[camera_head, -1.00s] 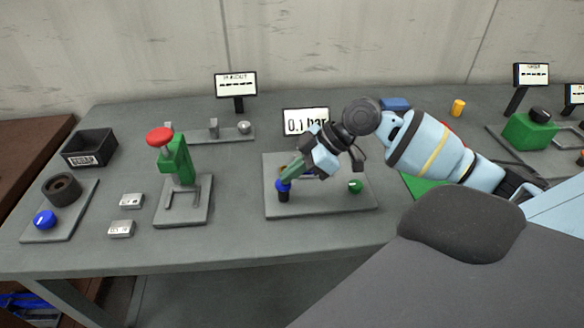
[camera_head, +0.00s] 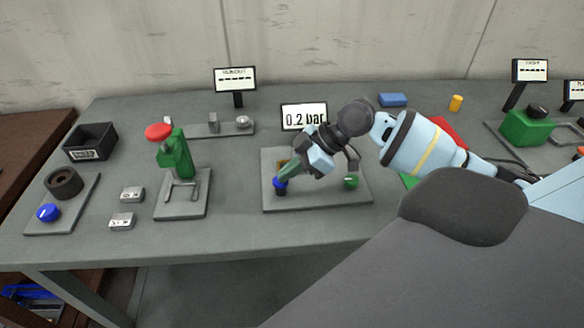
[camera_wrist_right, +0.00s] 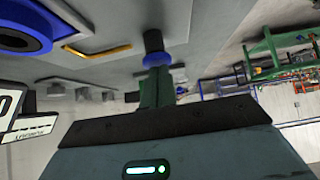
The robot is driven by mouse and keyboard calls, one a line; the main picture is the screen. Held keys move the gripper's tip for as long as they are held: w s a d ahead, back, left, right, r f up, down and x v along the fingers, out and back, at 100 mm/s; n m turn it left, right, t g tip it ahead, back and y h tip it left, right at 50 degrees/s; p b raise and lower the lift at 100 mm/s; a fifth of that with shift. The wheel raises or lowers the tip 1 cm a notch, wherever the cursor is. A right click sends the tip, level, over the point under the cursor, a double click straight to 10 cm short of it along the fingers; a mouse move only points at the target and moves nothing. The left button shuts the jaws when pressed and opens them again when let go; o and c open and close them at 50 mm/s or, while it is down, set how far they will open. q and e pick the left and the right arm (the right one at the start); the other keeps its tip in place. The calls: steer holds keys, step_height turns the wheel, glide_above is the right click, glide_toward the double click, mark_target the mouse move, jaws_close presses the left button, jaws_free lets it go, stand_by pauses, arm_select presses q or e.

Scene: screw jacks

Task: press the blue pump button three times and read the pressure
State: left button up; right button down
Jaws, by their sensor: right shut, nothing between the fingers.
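The blue pump button (camera_head: 280,184) sits on a black post near the front left of a grey plate (camera_head: 320,203). My right gripper (camera_head: 284,175) is shut and empty, its green fingertips pointing down onto the button's top. They seem to touch it, but contact is partly hidden. In the right wrist view, the shut fingers (camera_wrist_right: 156,90) end at the blue button (camera_wrist_right: 155,63). The pressure display (camera_head: 304,117) behind the plate reads 0.2 bar. My left gripper is not in view.
A green knob (camera_head: 351,183) stands at the plate's right. To the left are a green stand with a red top (camera_head: 158,132), small silver blocks (camera_head: 122,221), a blue knob (camera_head: 48,213) and a black bin (camera_head: 91,142). A blue block (camera_head: 392,100) lies behind my arm.

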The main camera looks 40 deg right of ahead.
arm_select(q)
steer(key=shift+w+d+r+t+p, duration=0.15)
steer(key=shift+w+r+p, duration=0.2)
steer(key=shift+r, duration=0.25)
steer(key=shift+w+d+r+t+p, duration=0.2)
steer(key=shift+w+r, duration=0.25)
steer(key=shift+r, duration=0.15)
arm_select(e)
steer(key=w+a+r+v, duration=0.1)
steer(key=r+v, duration=0.1)
steer(key=v, duration=1)
steer(key=shift+r, duration=0.2)
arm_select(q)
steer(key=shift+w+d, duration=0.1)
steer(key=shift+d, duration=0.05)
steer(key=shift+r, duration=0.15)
arm_select(e)
steer(key=shift+s+a, duration=0.1)
